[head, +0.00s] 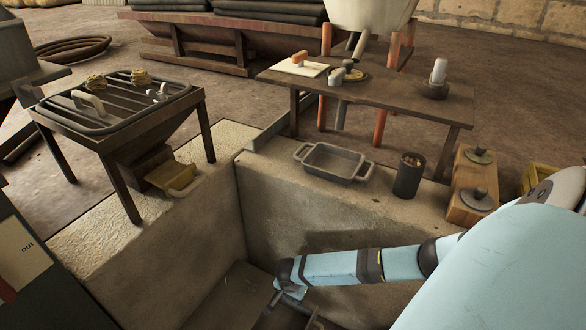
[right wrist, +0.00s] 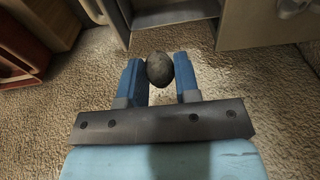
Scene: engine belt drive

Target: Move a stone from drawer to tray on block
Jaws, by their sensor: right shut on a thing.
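The grey stone (right wrist: 160,70) sits between the two blue fingers of my right gripper (right wrist: 158,76) in the right wrist view. The gripper is shut on it. In the head view my right gripper (head: 294,308) is low at the bottom, in front of the pale block (head: 325,212) and below its top; the stone cannot be made out there. The grey two-handled tray (head: 335,163) stands on the block's top and looks empty. An open-topped compartment (right wrist: 170,33) shows ahead of the fingers in the right wrist view; I cannot tell whether it is the drawer. My left gripper is out of view.
A dark cup (head: 408,175) stands right of the tray, then a wooden box (head: 472,185) with two knobbed lids. A low table (head: 395,92) is behind. A slatted hopper stand (head: 120,115) is at left. A panel marked OUT (head: 22,255) is at lower left.

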